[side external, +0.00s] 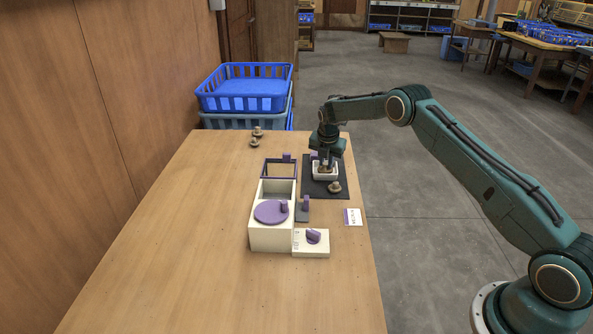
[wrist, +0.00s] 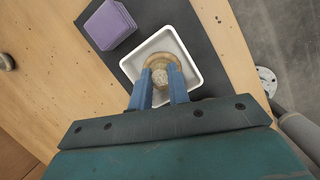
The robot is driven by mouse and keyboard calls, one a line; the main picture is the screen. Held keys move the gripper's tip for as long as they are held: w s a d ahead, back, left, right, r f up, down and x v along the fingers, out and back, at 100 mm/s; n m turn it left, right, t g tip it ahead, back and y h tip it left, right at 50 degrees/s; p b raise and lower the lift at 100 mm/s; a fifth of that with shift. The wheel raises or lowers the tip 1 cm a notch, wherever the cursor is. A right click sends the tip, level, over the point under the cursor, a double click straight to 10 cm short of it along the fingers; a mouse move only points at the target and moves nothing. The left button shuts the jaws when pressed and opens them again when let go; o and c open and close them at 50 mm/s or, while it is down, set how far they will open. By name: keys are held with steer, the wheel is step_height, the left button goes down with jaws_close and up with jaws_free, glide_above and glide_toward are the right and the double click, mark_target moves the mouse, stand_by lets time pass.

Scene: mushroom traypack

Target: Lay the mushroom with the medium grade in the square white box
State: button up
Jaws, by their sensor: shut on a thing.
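My gripper (side external: 326,163) is over the box, pointing down. In the wrist view my gripper (wrist: 166,88) has its two blue fingers closed on a tan mushroom (wrist: 158,60), which is inside the outline of the white box (wrist: 192,48). I cannot tell whether the mushroom touches the box floor. No grade marks can be read.
A purple block (wrist: 110,25) sits beside the box on the dark mat (side external: 341,163). A cream housing (side external: 272,239) with a purple disc, a dark frame (side external: 279,168), a dial box (side external: 311,247) and a card (side external: 353,217) stand nearby. The table's left side is clear.

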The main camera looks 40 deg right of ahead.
steer(key=shift+f, duration=0.1)
steer(key=o, duration=0.7)
steer(key=shift+v, duration=6.15)
